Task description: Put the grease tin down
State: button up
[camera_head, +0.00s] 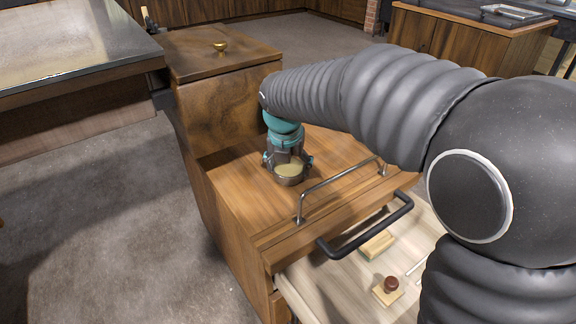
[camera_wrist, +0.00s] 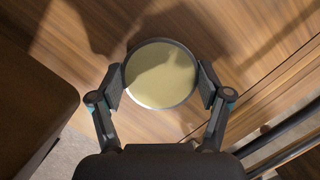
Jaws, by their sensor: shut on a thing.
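The grease tin (camera_head: 289,171) is a small round open tin with pale yellow grease in it. My gripper (camera_head: 288,163) is shut on it, with one finger on each side. In the wrist view the tin (camera_wrist: 160,75) sits upright between the two fingers (camera_wrist: 162,86). The tin is over the wooden cabinet top (camera_head: 240,180), close to the surface. I cannot tell whether its base touches the wood.
A metal rail (camera_head: 340,186) runs along the cabinet's front edge. Below it a drawer with a black handle (camera_head: 368,228) is open, holding a wooden block (camera_head: 377,245) and a brown-knobbed piece (camera_head: 391,285). A raised wooden box (camera_head: 225,110) stands behind the tin. Bare wood surrounds the tin.

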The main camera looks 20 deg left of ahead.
aim_at(286, 177)
jog(key=shift+f, duration=0.15)
jog(key=o, duration=1.4)
jog(key=p+v, duration=0.1)
jog(key=v, duration=1.1)
jog(key=shift+w, duration=0.1)
